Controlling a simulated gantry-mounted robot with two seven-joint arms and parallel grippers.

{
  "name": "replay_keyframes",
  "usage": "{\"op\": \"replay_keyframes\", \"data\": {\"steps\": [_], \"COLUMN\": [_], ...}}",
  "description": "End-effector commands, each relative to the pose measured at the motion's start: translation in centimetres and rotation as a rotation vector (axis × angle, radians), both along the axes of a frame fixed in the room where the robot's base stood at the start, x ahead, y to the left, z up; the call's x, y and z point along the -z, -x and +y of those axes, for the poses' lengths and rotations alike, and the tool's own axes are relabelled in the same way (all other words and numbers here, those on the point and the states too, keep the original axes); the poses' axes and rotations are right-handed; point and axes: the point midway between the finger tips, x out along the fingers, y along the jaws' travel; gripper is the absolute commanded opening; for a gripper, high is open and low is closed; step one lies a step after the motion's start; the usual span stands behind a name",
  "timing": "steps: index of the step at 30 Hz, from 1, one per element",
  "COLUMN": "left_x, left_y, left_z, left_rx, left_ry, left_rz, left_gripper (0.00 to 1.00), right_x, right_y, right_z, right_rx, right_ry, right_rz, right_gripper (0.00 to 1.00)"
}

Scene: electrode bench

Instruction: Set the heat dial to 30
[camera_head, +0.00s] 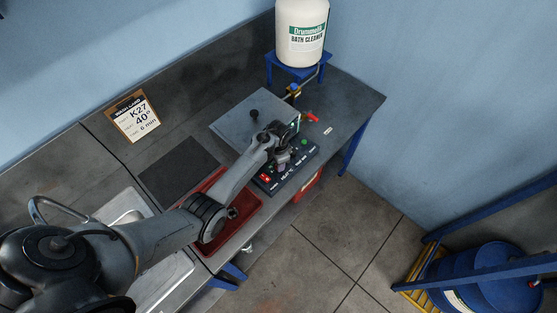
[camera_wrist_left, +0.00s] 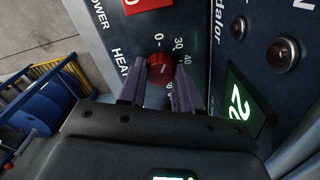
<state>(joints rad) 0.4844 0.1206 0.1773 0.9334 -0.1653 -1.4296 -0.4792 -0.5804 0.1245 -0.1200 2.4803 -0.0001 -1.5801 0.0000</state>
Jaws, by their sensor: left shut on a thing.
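The red heat dial (camera_wrist_left: 160,69) sits on the dark control panel (camera_wrist_left: 203,20), next to the label HEAT and a printed scale where 0, 30 and 40 are readable. A small pale mark shows on the dial, but I cannot tell which number it points to. My left gripper (camera_wrist_left: 158,85) is shut on the dial, with one dark finger on each side of it. In the head view my left gripper (camera_head: 283,158) is over the control panel (camera_head: 290,175) and hides the dial. My right gripper is not in view.
A red power switch (camera_head: 265,177) is beside the dial. A green-lit display (camera_wrist_left: 238,98) is partly hidden, its digits cut off. A grey box lid (camera_head: 240,117) lies behind the panel. A red tray (camera_head: 246,213) and a white cleaner container (camera_head: 300,35) are nearby.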

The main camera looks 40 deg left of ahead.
Motion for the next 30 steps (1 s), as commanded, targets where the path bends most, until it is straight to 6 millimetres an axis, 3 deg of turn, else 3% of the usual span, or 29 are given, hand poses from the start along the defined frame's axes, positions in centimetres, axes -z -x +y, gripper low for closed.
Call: {"op": "replay_keyframes", "data": {"steps": [12, 30], "left_x": [0.0, 0.1], "left_y": [0.0, 0.0], "left_z": [0.1, 0.0], "left_rx": [0.252, 0.31], "left_ry": [-0.001, -0.001], "left_rz": [-0.001, -0.001], "left_gripper": [0.03, 0.03], "right_x": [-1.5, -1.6], "right_y": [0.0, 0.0], "right_z": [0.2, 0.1], "right_rx": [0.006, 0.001], "right_ry": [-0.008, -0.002], "right_rz": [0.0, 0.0], "right_gripper": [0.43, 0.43]}}
